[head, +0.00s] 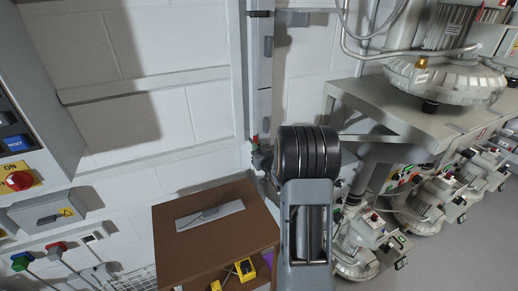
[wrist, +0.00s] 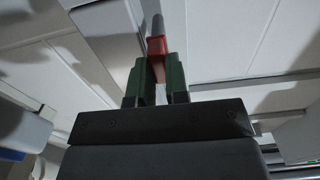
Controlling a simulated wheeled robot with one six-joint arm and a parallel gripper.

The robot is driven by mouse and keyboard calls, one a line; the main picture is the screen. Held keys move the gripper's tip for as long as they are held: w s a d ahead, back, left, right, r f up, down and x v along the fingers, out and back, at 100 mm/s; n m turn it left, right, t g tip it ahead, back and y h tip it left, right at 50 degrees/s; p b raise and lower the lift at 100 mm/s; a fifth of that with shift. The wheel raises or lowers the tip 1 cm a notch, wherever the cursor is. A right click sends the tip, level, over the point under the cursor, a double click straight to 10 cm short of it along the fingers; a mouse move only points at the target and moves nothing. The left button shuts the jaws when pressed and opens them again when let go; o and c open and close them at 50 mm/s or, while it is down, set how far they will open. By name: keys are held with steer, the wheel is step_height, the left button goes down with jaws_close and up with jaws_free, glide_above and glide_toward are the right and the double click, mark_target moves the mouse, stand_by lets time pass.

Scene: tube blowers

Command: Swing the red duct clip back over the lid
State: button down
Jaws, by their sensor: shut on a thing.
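The red duct clip (wrist: 157,47) is between the green fingers of my gripper (wrist: 158,76) in the wrist view, and the jaws are shut on it. A narrow grey strip runs up from the clip in that view. In the head view a small red bit of the clip (head: 255,137) shows beside a grey vertical duct (head: 259,104) on the wall, left of my arm. My arm hides most of my gripper there. I cannot tell which part of the duct is the lid, or whether the clip lies over it.
A brown cabinet (head: 222,224) with yellow items stands below, left of my arm. A grey bench (head: 385,108) with a large blower (head: 440,85) is at right, with several smaller blowers beneath. A control panel (head: 35,130) with a red knob is at left.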

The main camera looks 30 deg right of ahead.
steer(key=shift+f+m, duration=0.1)
steer(key=shift+m, duration=0.2)
steer(key=shift+s+d+f+m+b, duration=0.1)
steer(key=shift+d+f+m+b, duration=0.15)
steer(key=shift+m, duration=2.6)
steer(key=shift+w+d+f+m+b, duration=0.1)
steer(key=shift+d+f+m+b, duration=0.15)
steer(key=shift+m, duration=2.55)
steer(key=shift+s+d+f+m+b, duration=0.15)
steer(key=shift+m+b, duration=0.2)
steer(key=shift+m, duration=2.8)
steer(key=c, duration=1.1)
jaws_free()
